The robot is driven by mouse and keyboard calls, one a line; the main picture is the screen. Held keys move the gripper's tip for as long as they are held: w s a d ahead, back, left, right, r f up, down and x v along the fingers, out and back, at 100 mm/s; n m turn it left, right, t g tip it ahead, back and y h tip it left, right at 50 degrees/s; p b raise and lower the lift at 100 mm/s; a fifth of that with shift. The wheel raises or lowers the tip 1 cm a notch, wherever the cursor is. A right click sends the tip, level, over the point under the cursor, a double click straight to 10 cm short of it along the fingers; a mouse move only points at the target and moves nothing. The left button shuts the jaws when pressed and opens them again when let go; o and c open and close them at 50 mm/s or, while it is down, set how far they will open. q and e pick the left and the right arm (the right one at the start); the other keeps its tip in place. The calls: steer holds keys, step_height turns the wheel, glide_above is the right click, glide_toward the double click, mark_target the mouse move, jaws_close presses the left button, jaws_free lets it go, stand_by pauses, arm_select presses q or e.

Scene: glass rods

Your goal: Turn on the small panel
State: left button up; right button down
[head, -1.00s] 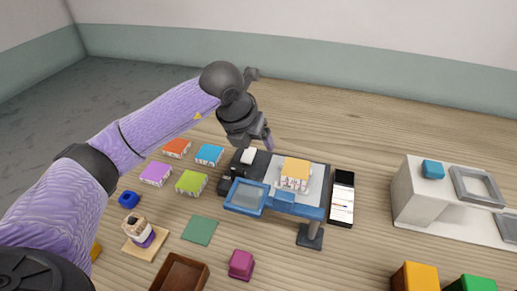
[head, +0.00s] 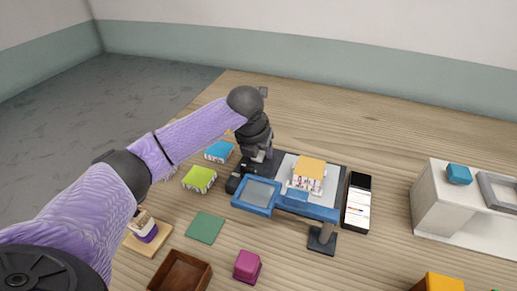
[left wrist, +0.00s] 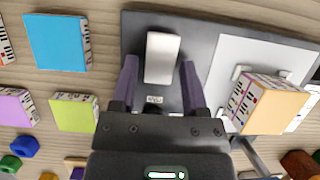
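The small panel is a dark grey plate (left wrist: 205,30) with a white rocker-like switch (left wrist: 162,57) and a small label below it. In the left wrist view the switch lies between the two fingers of my left gripper (left wrist: 159,66), which is open. Whether a finger touches the switch I cannot tell. In the head view my left gripper (head: 258,155) is over the panel's left end and hides the switch. My right gripper is not in view.
An orange-topped box (head: 309,171) sits on the light plate beside the switch. A blue-framed lens (head: 257,193) on a stand (head: 322,241) is in front. A phone-like device (head: 357,204) lies to the right. Blue (head: 219,151) and green (head: 199,179) boxes lie to the left.

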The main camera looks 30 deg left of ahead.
arm_select(q)
steer(key=c, duration=0.5)
jaws_close()
steer(key=shift+w+r+g+p, duration=0.1)
steer(key=shift+r+g+p, duration=0.2)
steer(key=shift+p, duration=0.1)
steer(key=shift+w+g+p, duration=0.1)
steer(key=shift+g+p, duration=0.2)
steer(key=shift+w+g+h, duration=0.1)
steer(key=shift+g+h, duration=0.2)
steer(key=shift+g, duration=0.1)
steer(key=shift+w+a+f+g+b, duration=0.15)
steer(key=shift+g+b, duration=0.15)
steer(key=shift+g, duration=0.4)
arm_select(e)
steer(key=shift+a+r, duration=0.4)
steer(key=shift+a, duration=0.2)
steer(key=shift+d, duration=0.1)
